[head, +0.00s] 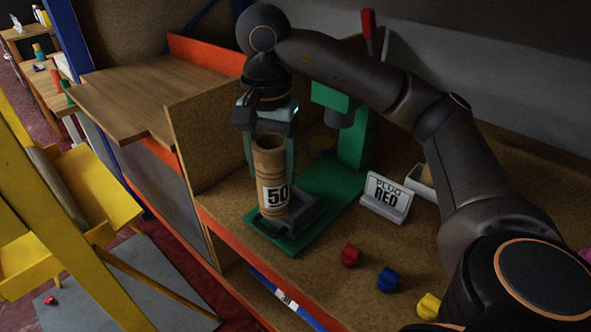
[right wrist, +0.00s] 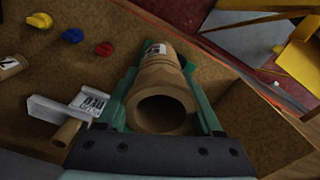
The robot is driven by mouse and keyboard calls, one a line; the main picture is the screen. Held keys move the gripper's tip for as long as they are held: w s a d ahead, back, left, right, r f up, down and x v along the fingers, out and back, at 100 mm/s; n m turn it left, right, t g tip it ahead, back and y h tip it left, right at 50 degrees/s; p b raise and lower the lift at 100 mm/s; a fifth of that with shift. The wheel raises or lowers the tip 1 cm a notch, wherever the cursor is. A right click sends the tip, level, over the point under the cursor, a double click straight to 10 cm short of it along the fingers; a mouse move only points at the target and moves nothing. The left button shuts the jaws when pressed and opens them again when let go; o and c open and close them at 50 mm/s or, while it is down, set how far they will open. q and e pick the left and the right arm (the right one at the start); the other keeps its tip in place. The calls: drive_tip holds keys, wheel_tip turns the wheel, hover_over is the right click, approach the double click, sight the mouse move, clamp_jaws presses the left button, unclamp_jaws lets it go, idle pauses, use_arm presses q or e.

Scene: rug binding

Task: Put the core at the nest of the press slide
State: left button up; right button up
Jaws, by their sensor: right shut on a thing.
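The core (head: 272,172) is a tan cardboard tube with a white label reading 50. It stands nearly upright, with its lower end at the dark grey press slide (head: 303,212) on the green press base (head: 318,190). I cannot tell whether it rests in the nest or hangs just above it. My right gripper (head: 270,160) is shut on the core's upper part, one finger on each side. In the right wrist view the core's open end (right wrist: 161,112) lies between the gripper's green fingers (right wrist: 162,95). The nest is hidden by the core. My left gripper is out of view.
A sign reading PLUG RED (head: 386,197) stands right of the press. Red (head: 351,254), blue (head: 387,279) and yellow (head: 428,306) plugs lie in front of it. The press column (head: 356,140) rises behind the core. A wooden divider (head: 205,135) stands at left.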

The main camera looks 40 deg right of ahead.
drive_tip(key=w+d+f, duration=0.6)
drive_tip(key=d+f, duration=0.4)
drive_tip(key=f, duration=0.2)
drive_tip(key=shift+f, duration=0.15)
drive_tip(key=o, duration=1.4)
drive_tip(key=shift+o, duration=0.2)
